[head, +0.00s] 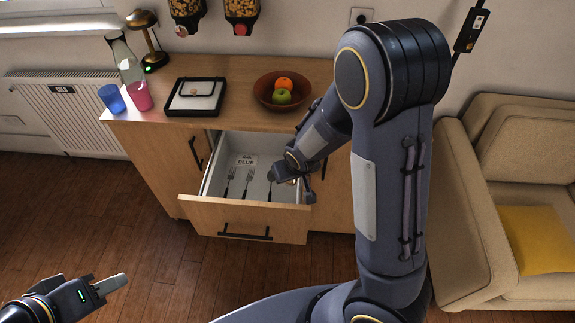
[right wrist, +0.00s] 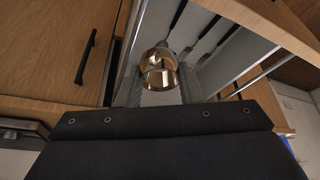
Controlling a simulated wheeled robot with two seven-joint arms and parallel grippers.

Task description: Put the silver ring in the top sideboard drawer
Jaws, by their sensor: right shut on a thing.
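The top sideboard drawer (head: 228,215) is pulled out in the head view. My right gripper (head: 290,180) reaches over the right part of the open drawer from above. In the right wrist view a shiny, curved metal band (right wrist: 158,72), the silver ring with warm reflections, shows at the gripper's end, with the drawer behind it. My left gripper (head: 110,286) is empty at the lower left, seen side-on, away from the sideboard.
The sideboard top (head: 235,73) holds a framed tray (head: 195,97), a fruit bowl (head: 280,92), a blue cup (head: 111,98), a pink cup (head: 140,95), a carafe (head: 125,60) and a lamp (head: 150,40). A beige sofa (head: 470,225) stands right. Floor at left is clear.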

